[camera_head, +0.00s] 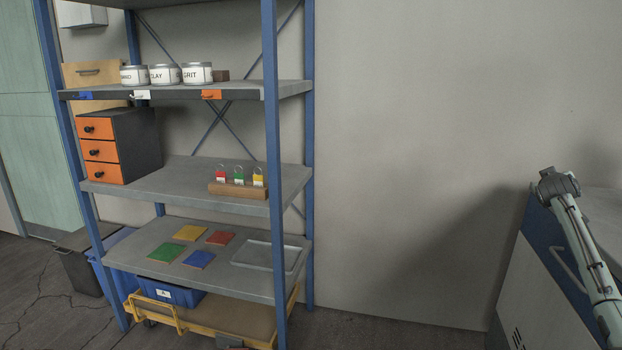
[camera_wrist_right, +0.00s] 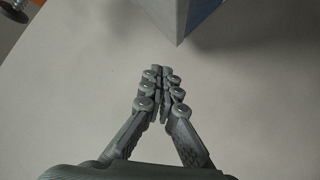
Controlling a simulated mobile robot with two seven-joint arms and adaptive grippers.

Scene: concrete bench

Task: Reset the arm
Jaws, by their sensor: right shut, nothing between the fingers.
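My right arm (camera_head: 590,258) comes in at the right edge of the head view, beside the blue and white cabinet. In the right wrist view my right gripper (camera_wrist_right: 160,72) is shut, with its fingertips together and nothing between them. A pale plain surface fills most of the background behind the fingers. A grey and blue corner (camera_wrist_right: 180,25) shows just beyond the fingertips at the top; I cannot tell what it belongs to. My left gripper is not in view.
A blue-framed shelf rack (camera_head: 274,180) stands at the left, with labelled tins (camera_head: 165,74), an orange drawer unit (camera_head: 115,145), padlocks on a wooden block (camera_head: 238,190), coloured tiles (camera_head: 198,259) and a tray (camera_head: 265,255). The cabinet (camera_head: 535,285) stands at the right. The middle floor strip looks clear.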

